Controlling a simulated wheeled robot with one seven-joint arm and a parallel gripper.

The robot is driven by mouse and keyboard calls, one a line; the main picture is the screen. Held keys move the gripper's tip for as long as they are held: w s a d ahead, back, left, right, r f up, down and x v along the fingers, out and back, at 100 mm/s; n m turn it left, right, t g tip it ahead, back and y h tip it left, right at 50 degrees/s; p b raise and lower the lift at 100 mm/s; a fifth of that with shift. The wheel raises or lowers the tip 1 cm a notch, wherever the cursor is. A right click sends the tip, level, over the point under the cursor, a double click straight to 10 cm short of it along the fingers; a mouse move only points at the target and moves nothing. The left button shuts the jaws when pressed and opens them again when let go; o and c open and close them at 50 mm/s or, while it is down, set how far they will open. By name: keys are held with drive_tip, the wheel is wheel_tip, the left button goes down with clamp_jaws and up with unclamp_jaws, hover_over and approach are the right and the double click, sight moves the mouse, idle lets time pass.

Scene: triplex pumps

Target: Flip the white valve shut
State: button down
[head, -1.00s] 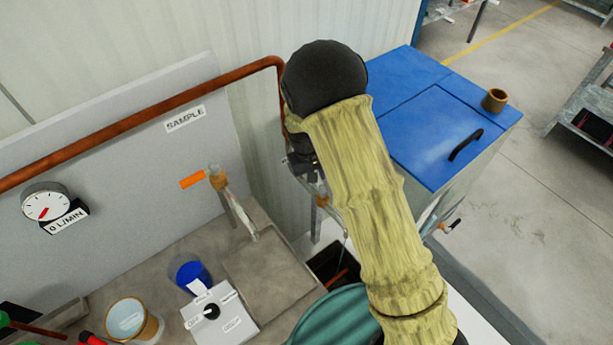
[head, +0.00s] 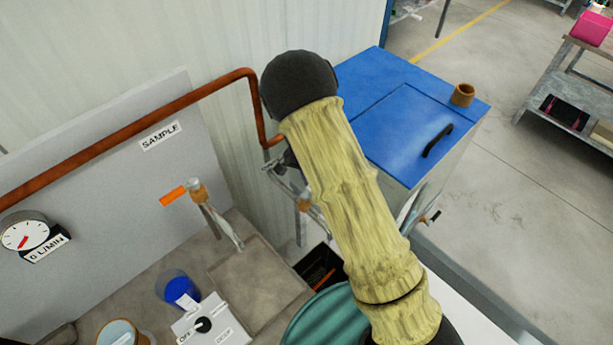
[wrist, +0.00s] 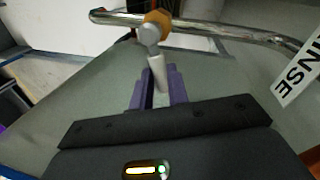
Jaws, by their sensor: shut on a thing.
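The white valve's lever (wrist: 158,75) hangs from a grey valve body (wrist: 149,34) with an orange-brown nut (wrist: 158,19) on a shiny metal pipe (wrist: 215,27), in the wrist view. My gripper (wrist: 155,97) has purple fingers on either side of the lever's lower part and is shut on it. The lever slants slightly down to the right in that view. In the head view my arm covers most of this spot, and the lever cannot be made out there.
A label reading "INSE" (wrist: 300,73) hangs at the right of the wrist view. In the head view a blue-topped cabinet (head: 390,110) stands behind my arm, a copper pipe (head: 130,125) runs along the panel, and a green round container (head: 325,318) sits below my arm.

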drive_tip(key=shift+s+d+m+g+p, duration=0.15)
drive_tip(key=shift+s+d+m, duration=0.1)
drive_tip(key=shift+m, duration=0.6)
drive_tip(key=shift+s+d+m+g+p, duration=0.15)
drive_tip(key=shift+d+m, duration=0.1)
drive_tip(key=shift+m, duration=0.6)
drive_tip(key=c, duration=1.3)
unclamp_jaws()
drive_tip(key=shift+c, duration=0.2)
drive_tip(key=b+v, duration=0.2)
drive_tip(key=v, duration=1.5)
drive_tip(key=shift+d+r, duration=0.3)
drive_tip(key=shift+d, duration=0.1)
